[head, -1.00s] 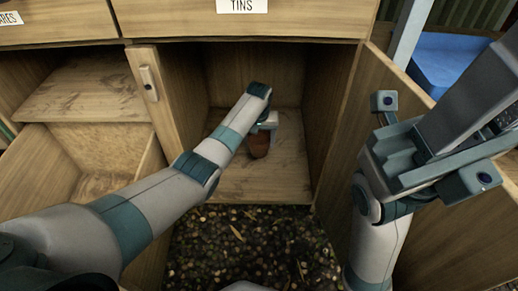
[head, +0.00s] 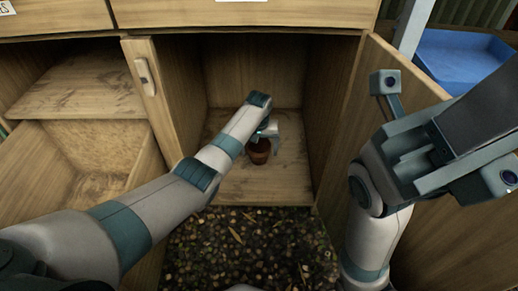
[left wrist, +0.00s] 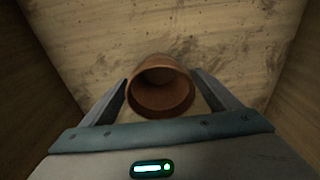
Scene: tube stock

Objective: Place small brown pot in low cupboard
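The small brown pot (head: 258,152) stands upright on the floor of the low cupboard (head: 285,183), which is the open middle compartment. In the left wrist view the round mouth of the pot (left wrist: 161,88) faces the camera. My left gripper (head: 266,138) reaches into the cupboard, just above and around the pot. In the left wrist view its fingers (left wrist: 160,80) stand on either side of the pot, apart, with small gaps beside it. My right gripper (head: 441,133) is open and empty, outside the cupboard on the right.
The cupboard's open door (head: 425,215) is on the right, behind my right arm. Open shelving (head: 85,90) is on the left. Dark, leaf-strewn ground (head: 250,245) lies in front. A blue tray (head: 465,58) is at the upper right.

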